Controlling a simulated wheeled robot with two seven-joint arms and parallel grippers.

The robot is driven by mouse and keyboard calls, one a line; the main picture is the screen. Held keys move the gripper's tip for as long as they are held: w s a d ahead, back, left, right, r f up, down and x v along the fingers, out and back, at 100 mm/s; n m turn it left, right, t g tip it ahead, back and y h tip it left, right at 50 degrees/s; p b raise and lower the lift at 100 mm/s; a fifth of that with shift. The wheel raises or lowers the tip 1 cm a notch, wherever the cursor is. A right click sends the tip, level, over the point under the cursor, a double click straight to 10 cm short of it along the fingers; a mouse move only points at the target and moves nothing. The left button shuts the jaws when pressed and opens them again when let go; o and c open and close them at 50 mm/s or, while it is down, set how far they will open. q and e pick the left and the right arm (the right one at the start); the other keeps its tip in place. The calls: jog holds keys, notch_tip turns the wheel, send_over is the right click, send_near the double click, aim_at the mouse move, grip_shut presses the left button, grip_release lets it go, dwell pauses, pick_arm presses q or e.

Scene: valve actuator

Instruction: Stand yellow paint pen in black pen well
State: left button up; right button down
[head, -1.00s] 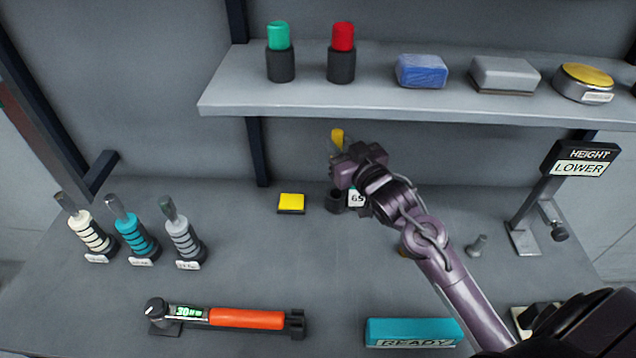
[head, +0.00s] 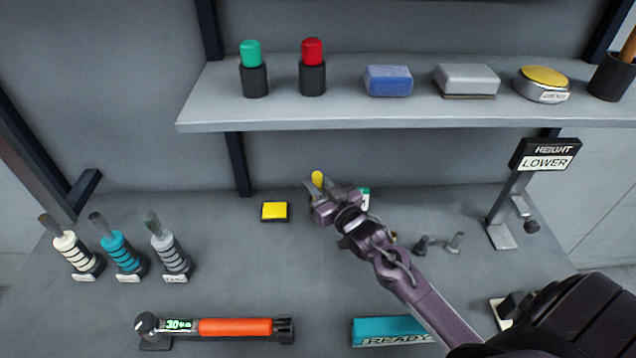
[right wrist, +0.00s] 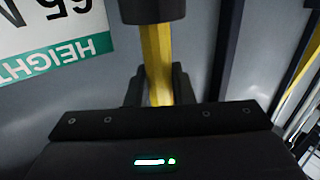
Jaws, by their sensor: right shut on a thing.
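The yellow paint pen (head: 317,179) is upright in my right gripper (head: 318,196), its yellow top showing above the fingers. In the right wrist view the yellow shaft (right wrist: 157,55) runs between the shut fingers. That view seems turned over, as the label's writing is upside down. There the pen's far end meets a black cylinder (right wrist: 152,10), which looks like the black pen well. I cannot tell how deep the pen sits in it. In the head view my gripper hides the well. My left gripper is not in view.
A yellow square pad (head: 274,211) lies left of the gripper. A green-and-white height label (right wrist: 60,40) is close behind. The shelf (head: 400,114) above holds green and red pens in black holders and blocks. Several handled tools stand at left; an orange-handled tool (head: 235,327) lies in front.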

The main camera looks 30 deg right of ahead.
jog(key=c, duration=1.3)
grip_release()
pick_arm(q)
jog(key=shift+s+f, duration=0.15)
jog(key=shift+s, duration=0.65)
pick_arm(e)
jog(key=shift+o, duration=0.2)
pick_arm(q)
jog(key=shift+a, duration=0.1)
pick_arm(e)
jog(key=shift+s+r, duration=0.1)
jog(key=shift+s, duration=0.1)
pick_arm(q)
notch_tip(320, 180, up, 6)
jog(key=p, duration=0.6)
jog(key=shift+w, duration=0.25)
pick_arm(e)
jog(key=s, duration=1.1)
jog(key=shift+s+d, duration=0.35)
jog(key=shift+d, duration=0.1)
